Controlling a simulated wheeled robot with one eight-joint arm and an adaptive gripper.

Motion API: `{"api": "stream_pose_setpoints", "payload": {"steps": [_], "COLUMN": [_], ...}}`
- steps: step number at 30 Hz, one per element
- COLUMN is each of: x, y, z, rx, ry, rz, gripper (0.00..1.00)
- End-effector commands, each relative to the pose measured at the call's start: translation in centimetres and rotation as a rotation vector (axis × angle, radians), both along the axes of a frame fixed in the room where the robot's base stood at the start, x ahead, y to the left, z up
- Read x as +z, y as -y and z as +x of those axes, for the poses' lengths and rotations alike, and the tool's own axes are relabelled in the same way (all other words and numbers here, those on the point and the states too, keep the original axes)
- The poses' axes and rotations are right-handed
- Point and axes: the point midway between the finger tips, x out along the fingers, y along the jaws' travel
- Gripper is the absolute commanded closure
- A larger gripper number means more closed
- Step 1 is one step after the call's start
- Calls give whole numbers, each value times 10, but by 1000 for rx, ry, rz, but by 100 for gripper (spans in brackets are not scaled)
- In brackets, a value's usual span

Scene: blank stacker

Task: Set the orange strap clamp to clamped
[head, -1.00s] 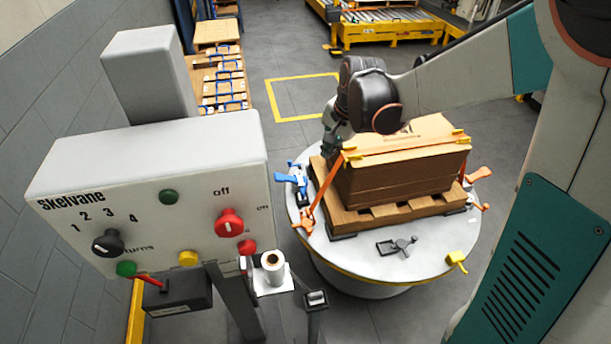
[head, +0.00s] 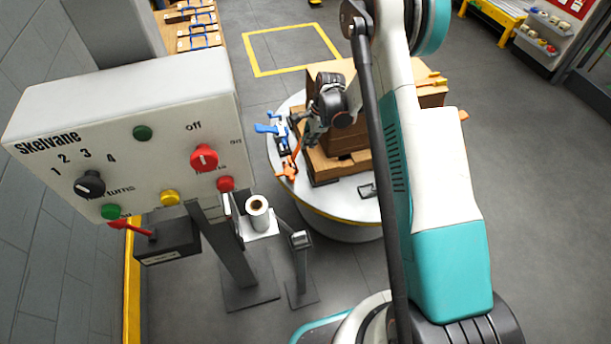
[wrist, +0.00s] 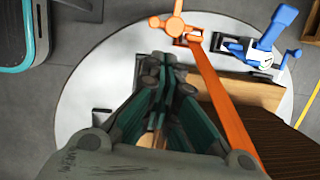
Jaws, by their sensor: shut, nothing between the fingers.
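The orange strap clamp (head: 287,168) is at the left edge of the round turntable (head: 345,229). Its orange strap (wrist: 222,100) runs up from it over the cardboard box (head: 408,72). In the wrist view the clamp's orange handle (wrist: 175,24) shows at the top, beyond my fingertips and apart from them. My gripper (wrist: 172,84) is shut and empty, above the turntable beside the strap. In the head view my gripper (head: 308,140) is just above and right of the clamp. My arm hides the right part of the box and turntable.
A blue clamp (head: 271,128) stands close behind the orange one; it also shows in the wrist view (wrist: 272,38). A wooden pallet (head: 335,165) lies under the box. The control panel (head: 128,140) stands left, with a white roll (head: 257,213) on a stand nearby.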

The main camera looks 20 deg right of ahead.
Motion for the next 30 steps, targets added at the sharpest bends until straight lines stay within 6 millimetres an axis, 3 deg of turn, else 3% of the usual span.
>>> {"api": "stream_pose_setpoints", "payload": {"steps": [3, 9, 24, 30], "x": [-32, -62, -71, -93], "y": [1, 2, 1, -4], "z": [0, -3, -4, -2], "rx": [-58, -117, -131, -130], "ry": [-34, -70, -77, -76], "rz": [18, 33, 37, 37], "gripper": [100, 100, 100, 100]}}
